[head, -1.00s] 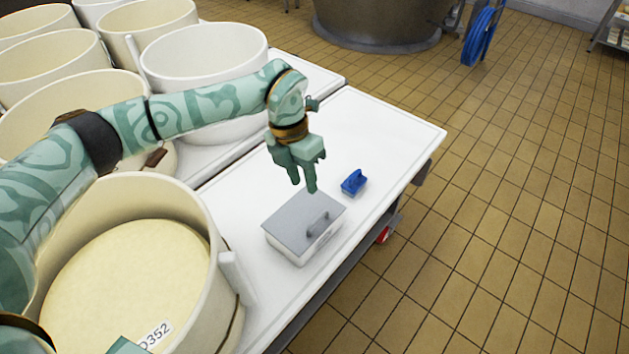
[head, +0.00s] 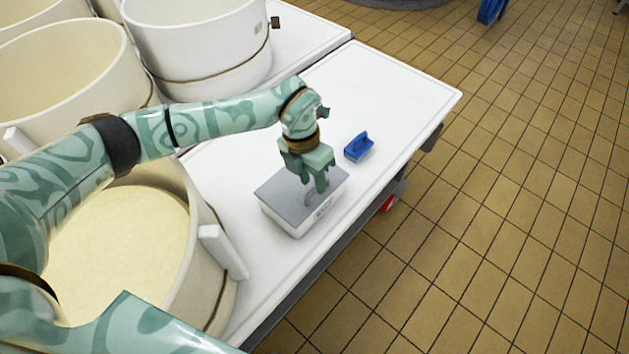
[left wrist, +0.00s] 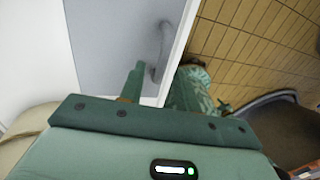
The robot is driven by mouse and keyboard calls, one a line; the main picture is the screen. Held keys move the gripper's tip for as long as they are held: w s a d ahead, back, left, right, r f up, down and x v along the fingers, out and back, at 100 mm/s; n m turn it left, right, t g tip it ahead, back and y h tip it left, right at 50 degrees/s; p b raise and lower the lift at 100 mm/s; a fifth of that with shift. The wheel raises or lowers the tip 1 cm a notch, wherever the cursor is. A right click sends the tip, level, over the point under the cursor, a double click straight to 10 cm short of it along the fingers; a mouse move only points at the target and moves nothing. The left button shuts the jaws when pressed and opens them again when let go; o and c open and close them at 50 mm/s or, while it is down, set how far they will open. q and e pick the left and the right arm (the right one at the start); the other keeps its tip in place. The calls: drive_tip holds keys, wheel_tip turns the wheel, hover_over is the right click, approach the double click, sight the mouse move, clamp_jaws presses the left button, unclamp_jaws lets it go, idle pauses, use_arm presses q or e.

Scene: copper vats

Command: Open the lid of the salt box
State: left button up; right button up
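The salt box is a white box (head: 299,228) with a flat grey lid (head: 277,203), closed, on the white table. A grey bar handle (head: 309,197) stands on the lid, partly hidden by my gripper. My left gripper (head: 314,185) points down over the handle side of the lid. In the left wrist view the lid (left wrist: 105,45) and its handle (left wrist: 164,45) show ahead of the fingers. My left gripper (left wrist: 163,70) is open there, with the handle's near end in line with the gap between the fingers. Whether a finger touches the handle cannot be told. My right gripper is out of view.
A blue brush-like object (head: 358,147) lies on the table (head: 385,90) behind the box, to the right. A large round vat (head: 215,255) with pale contents stands left of the box. More vats (head: 200,45) stand at the back left. Tiled floor (head: 520,200) lies right of the table.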

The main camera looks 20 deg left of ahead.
use_arm(q)
drive_tip(key=shift+d+f, duration=0.1)
drive_tip(key=shift+f, duration=0.4)
drive_tip(key=shift+c, duration=0.3)
clamp_jaws()
drive_tip(key=shift+r, duration=0.1)
